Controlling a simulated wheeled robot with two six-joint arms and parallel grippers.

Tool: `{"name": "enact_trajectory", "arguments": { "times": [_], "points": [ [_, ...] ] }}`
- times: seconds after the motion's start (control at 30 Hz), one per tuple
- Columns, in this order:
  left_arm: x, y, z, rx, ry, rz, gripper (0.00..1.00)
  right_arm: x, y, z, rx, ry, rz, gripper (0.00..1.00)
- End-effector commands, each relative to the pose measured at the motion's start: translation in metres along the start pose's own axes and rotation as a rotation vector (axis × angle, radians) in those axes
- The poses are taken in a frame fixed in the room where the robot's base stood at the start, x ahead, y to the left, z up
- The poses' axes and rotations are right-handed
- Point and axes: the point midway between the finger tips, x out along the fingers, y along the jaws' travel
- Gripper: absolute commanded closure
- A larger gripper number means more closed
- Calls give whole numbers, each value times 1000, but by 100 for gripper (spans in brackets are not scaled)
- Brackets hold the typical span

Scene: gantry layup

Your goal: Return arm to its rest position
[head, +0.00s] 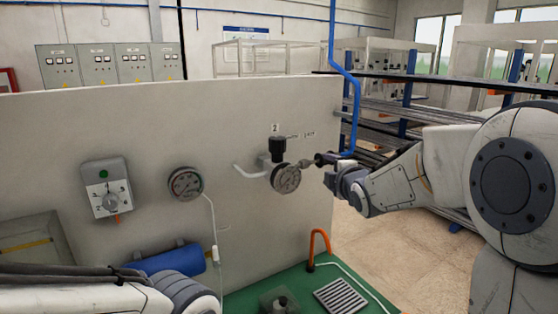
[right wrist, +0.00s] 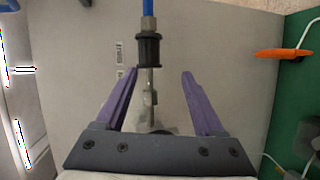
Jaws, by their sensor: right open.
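My right gripper (head: 332,168) is at the right end of a wall fitting in the head view. In the right wrist view its purple fingers (right wrist: 160,74) are spread apart with nothing clamped between them. A black coupling (right wrist: 149,48) on a blue hose (right wrist: 148,6) lies just beyond the fingertips, in line with a metal stem (right wrist: 149,85) that runs between the fingers. In the head view the coupling (head: 321,158) appears joined to the fitting beside the round gauge (head: 286,178). My left arm shows at the lower left; its gripper is out of view.
A switch box (head: 108,188) and another gauge (head: 186,183) are on the pale panel (head: 230,120). An orange hook (head: 319,243) stands on the green bench (head: 245,298). The blue hose (head: 355,100) hangs by the panel's right edge. Shelving (head: 385,112) stands behind my right arm.

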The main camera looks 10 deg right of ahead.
Motion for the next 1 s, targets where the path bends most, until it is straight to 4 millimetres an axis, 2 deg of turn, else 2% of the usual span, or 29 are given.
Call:
{"name": "enact_trajectory", "arguments": {
  "times": [0.03, 0.17, 0.27, 0.37, 0.43, 0.5, 0.6, 0.7, 0.83, 1.0],
  "points": [
    [0, 0, 0, 0, 0, 0, 100, -7, -12, -20, 60, 20, -54, 30],
    [0, 0, 0, 0, 0, 0, 100, -39, -63, -74, 291, 43, -276, 30],
    [0, 0, 0, 0, 0, 0, 100, -79, -108, -114, 465, 25, -478, 30],
    [0, 0, 0, 0, 0, 0, 100, -129, -151, -144, 607, -44, -678, 30],
    [0, 0, 0, 0, 0, 0, 100, -170, -181, -160, 698, -116, -822, 30],
    [0, 0, 0, 0, 0, 0, 100, -213, -208, -171, 767, -204, -952, 30],
    [0, 0, 0, 0, 0, 0, 100, -268, -237, -176, 829, -343, -1101, 30],
    [0, 0, 0, 0, 0, 0, 100, -310, -255, -174, 856, -465, -1196, 30],
    [0, 0, 0, 0, 0, 0, 100, -340, -266, -168, 867, -566, -1255, 30],
    [0, 0, 0, 0, 0, 0, 100, -347, -269, -166, 870, -596, -1268, 30]
  ]
}}
